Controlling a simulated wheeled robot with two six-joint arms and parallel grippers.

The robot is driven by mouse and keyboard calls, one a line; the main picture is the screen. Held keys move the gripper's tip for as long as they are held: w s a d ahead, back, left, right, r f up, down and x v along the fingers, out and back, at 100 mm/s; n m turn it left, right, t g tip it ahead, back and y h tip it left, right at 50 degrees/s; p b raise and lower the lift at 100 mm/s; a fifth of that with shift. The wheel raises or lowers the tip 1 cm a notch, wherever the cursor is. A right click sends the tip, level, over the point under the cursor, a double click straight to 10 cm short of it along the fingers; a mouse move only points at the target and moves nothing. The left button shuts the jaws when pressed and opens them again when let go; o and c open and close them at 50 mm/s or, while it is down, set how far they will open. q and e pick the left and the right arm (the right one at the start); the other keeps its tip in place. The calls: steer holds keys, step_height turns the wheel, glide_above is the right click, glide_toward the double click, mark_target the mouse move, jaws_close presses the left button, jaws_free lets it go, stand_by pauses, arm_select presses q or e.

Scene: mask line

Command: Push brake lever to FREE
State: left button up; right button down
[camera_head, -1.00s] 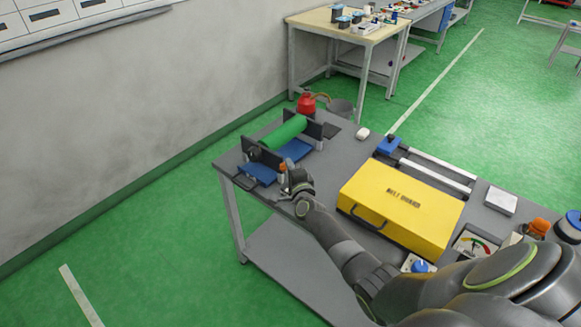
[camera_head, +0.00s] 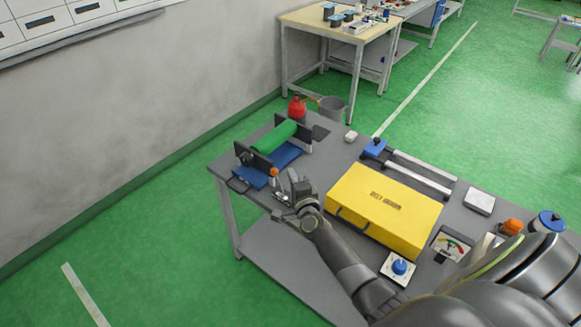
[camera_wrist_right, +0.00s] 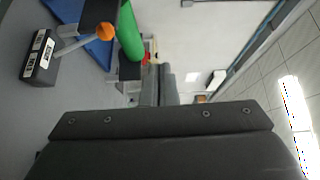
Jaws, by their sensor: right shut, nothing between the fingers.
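The brake lever has an orange ball knob (camera_head: 274,172) at the near edge of the grey bench, in front of the green roller. In the right wrist view its knob (camera_wrist_right: 106,31) tops a thin tilted rod rising from a dark base (camera_wrist_right: 40,57) with two white labels, too small to read. My right gripper (camera_head: 294,182) is shut and empty, just right of the knob in the head view. Its fingers (camera_wrist_right: 158,85) point past the lever in the wrist view, apart from the knob. My left gripper is not in view.
The green roller (camera_head: 274,136) sits between dark plates over a blue sheet (camera_head: 251,177). A yellow cover (camera_head: 385,205) stands right of my gripper. A blue knob (camera_head: 399,267) and a gauge (camera_head: 452,244) lie nearer my arm. A red can (camera_head: 297,110) is behind the roller.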

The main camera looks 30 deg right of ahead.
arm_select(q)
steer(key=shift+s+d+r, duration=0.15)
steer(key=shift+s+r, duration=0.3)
arm_select(e)
steer(key=shift+s+a+r, duration=0.15)
steer(key=shift+s+r, duration=0.3)
steer(key=shift+s, duration=0.4)
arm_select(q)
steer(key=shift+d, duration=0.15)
